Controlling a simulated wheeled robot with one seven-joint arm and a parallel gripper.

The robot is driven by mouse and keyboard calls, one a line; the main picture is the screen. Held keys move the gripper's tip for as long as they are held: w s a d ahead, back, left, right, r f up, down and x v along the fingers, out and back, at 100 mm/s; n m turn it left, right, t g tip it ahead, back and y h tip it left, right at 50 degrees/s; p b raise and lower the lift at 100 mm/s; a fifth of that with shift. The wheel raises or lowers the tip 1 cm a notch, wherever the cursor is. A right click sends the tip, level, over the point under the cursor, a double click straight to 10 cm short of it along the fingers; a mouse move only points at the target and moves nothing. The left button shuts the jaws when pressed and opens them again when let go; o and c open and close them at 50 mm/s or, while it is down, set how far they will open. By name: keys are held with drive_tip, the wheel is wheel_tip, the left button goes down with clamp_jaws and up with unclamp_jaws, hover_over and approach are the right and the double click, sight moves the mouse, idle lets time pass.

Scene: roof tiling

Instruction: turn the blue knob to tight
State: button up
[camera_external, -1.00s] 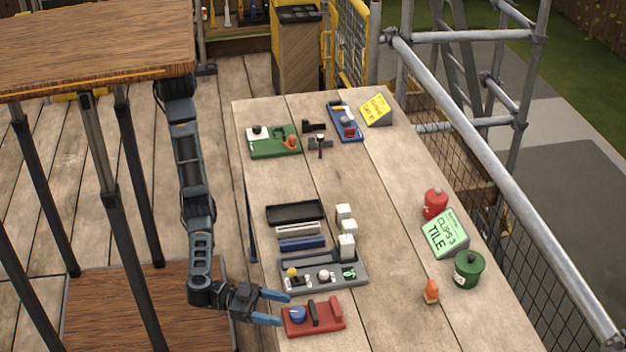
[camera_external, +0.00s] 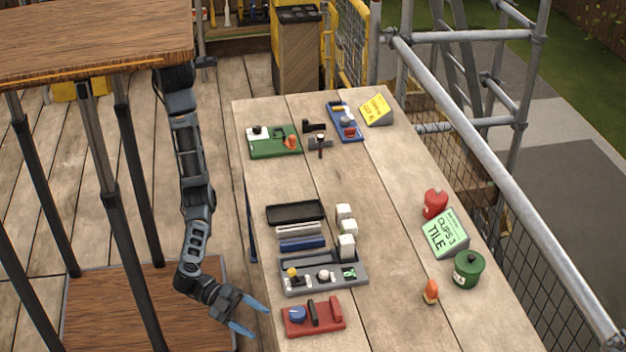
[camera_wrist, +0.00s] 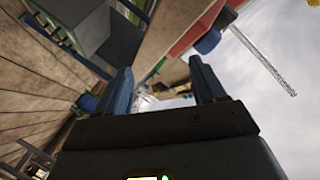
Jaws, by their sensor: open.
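The blue knob (camera_external: 297,314) sits on the left part of a red block (camera_external: 327,318) near the front left edge of the table. A dark bar and a raised red end stand to its right on the same block. My gripper (camera_external: 256,318) is open and empty, off the table's left edge, a short way left of the knob and apart from it. In the wrist view its two blue fingers (camera_wrist: 163,92) are spread with nothing between them. A blue round part, likely the knob (camera_wrist: 207,42), shows beyond the right finger beside a red surface. Any tight marking is too small to read.
A grey tray (camera_external: 310,288) with a yellow knob, a white knob and a green part lies just behind the red block. White cubes (camera_external: 347,246) stand behind it. An orange item (camera_external: 431,291), green pot (camera_external: 468,270) and green sign (camera_external: 444,233) stand to the right.

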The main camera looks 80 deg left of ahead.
drive_tip(key=w+a+f+g+p, duration=0.1)
drive_tip(key=w+a+f+g, duration=0.1)
drive_tip(key=a+f, duration=0.5)
drive_tip(key=w+a+f+g+p, duration=0.1)
drive_tip(key=w+a+f+g, duration=0.1)
drive_tip(key=a+f, duration=0.6)
drive_tip(key=shift+w+a+f+m+y, duration=0.15)
drive_tip(key=shift+w+a+m+y, duration=0.2)
drive_tip(key=shift+a, duration=3.35)
drive_tip(key=shift+c, duration=0.2)
